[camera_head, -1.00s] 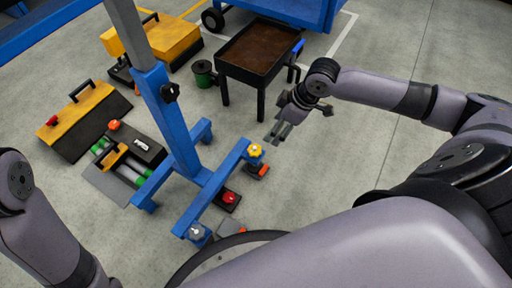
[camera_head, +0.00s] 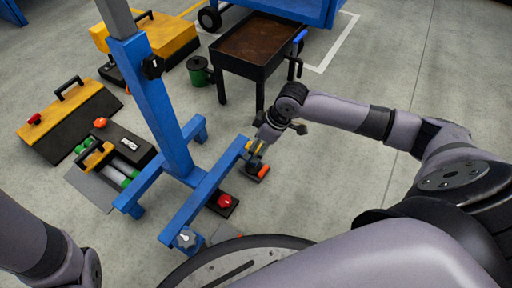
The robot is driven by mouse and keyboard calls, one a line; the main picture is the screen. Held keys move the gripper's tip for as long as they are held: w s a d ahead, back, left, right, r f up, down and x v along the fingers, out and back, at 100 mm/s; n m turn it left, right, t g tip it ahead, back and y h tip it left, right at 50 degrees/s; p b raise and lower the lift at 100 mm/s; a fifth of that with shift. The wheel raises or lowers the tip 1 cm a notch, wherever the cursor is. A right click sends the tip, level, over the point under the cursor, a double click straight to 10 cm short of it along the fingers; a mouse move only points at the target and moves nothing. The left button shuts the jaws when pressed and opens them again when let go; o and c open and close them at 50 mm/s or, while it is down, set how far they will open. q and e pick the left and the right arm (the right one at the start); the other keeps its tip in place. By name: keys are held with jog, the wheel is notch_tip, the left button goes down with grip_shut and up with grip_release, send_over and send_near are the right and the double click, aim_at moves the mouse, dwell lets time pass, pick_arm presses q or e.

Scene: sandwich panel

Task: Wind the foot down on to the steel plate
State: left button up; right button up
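A blue stand (camera_head: 160,110) has a crossbar base with a foot at each end. The yellow knob (camera_head: 257,147) of the far-right foot shows only as a sliver between the fingers of my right gripper (camera_head: 255,152). The gripper points down over that knob; whether its fingers press on it is unclear. A small dark piece with an orange end (camera_head: 263,171) lies on the floor just below. The near foot has a grey knob (camera_head: 187,238), and a flat grey plate (camera_head: 222,234) lies beside it. I cannot tell which is the steel plate. My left gripper is out of view.
A dark block with a red knob (camera_head: 224,201) sits on the floor between the feet. A black cart (camera_head: 258,45) stands behind my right gripper. Toolboxes (camera_head: 70,115) lie to the left. The floor to the right is clear.

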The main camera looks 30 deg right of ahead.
jog(key=shift+c, duration=0.3)
jog(key=c, duration=1.1)
